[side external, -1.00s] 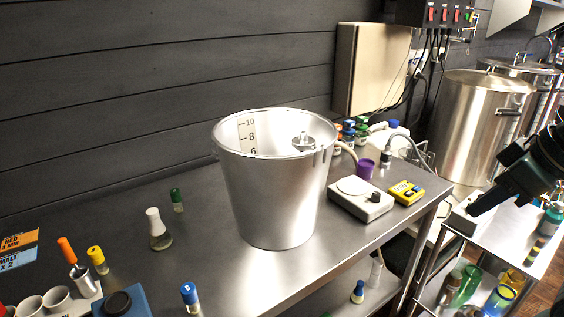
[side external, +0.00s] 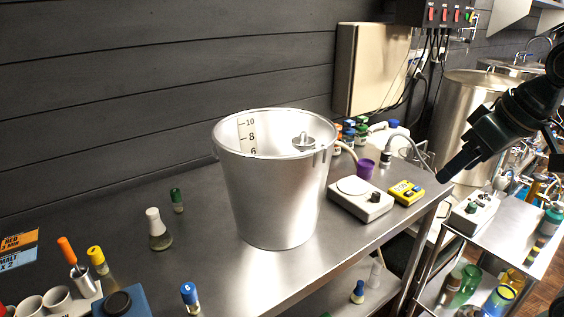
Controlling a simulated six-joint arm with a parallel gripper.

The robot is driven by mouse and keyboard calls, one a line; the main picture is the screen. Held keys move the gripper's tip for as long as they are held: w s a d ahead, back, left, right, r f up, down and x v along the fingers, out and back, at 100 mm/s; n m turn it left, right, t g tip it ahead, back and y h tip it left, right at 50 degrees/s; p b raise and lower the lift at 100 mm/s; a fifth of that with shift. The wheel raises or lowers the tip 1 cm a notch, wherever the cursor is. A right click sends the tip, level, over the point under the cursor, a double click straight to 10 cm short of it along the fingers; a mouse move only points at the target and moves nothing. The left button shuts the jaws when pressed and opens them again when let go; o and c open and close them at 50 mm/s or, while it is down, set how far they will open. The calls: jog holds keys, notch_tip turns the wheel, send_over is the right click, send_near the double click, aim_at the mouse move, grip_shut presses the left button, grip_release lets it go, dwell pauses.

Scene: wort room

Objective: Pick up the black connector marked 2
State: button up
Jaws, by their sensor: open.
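No marking 2 is readable at this size. A small dark connector-like piece (side external: 386,158) with a grey cable stands at the back right of the steel bench; I cannot tell if it is the one marked 2. My gripper (side external: 443,177) is at the right, pointing down and left, over the gap between the bench's right end and the side cart. Its jaws are open, seen edge-on, with nothing visible between them. It is apart from the dark piece, to its right.
A large metal bucket (side external: 272,200) stands mid-bench. A white scale (side external: 360,200), a yellow meter (side external: 406,193) and a purple cup (side external: 364,169) are to its right. A light box with dark knobs (side external: 472,212) sits on the cart. Steel vessels (side external: 465,100) stand behind.

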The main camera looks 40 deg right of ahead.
jog(key=w+d+r+m, duration=0.15)
jog(key=w+d, duration=0.35)
jog(key=w, duration=0.5)
jog(key=m+g+h, duration=0.2)
jog(key=m, duration=0.3)
send_over(388, 153)
jog(key=s+a, duration=0.2)
jog(key=s, duration=0.2)
notch_tip(388, 153, down, 14)
jog(key=shift+n, duration=0.35)
jog(key=shift+x, duration=4.55)
jog(key=shift+w+a, duration=0.1)
jog(key=shift+w, duration=0.1)
jog(key=shift+x, duration=2.55)
jog(key=shift+w+r, duration=0.1)
jog(key=shift+w, duration=0.05)
jog(key=c, duration=1.1)
